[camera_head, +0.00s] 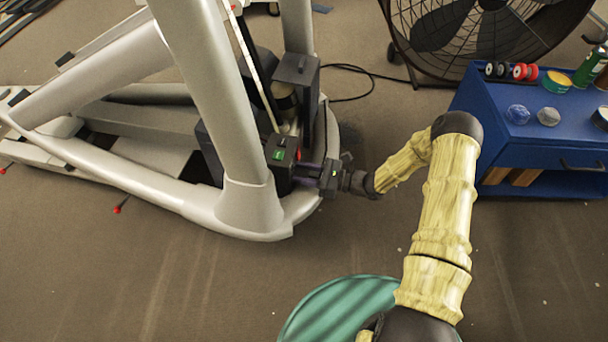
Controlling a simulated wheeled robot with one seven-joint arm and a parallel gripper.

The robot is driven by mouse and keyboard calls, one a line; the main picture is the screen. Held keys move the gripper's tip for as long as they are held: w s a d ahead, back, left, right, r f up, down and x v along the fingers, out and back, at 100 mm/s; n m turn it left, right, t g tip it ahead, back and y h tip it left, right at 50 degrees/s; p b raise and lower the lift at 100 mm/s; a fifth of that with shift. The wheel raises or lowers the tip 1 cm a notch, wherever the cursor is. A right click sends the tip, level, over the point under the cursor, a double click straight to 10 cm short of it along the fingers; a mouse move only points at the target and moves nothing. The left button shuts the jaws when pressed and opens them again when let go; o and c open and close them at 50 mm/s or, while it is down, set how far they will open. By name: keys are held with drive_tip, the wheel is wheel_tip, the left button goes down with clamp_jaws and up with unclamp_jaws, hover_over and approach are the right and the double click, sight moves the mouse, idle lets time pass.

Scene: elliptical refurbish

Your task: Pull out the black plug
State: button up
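The grey elliptical machine (251,205) stands at the left with its base open. A black box (280,152) with a small green light sits inside the base, and a small red part shows at its right side. My gripper (300,172) reaches in from the right, with its fingers pointing left at the lower right side of this box. The fingertips are at or very near the box; whether they touch or hold anything is too small to tell. I cannot make out the black plug for certain; it may be hidden by the fingers or the box.
The machine's pale frame post (215,85) rises just left of the box. A taller black housing (296,90) stands behind it. A black cable (365,71) lies on the floor. A large fan (470,30) and a blue cabinet (545,155) stand right. Brown floor (200,290) is clear in front.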

drive_tip(key=shift+c, duration=0.2)
clamp_jaws()
drive_tip(key=shift+r+p+v, duration=0.2)
drive_tip(key=shift+p+v, duration=0.75)
drive_tip(key=shift+p, duration=0.05)
drive_tip(key=shift+d+f, duration=0.2)
drive_tip(key=shift+d, duration=0.05)
drive_tip(key=shift+c, duration=0.3)
unclamp_jaws()
drive_tip(key=shift+d, duration=0.1)
drive_tip(key=shift+o, duration=0.5)
drive_tip(key=shift+s, duration=0.1)
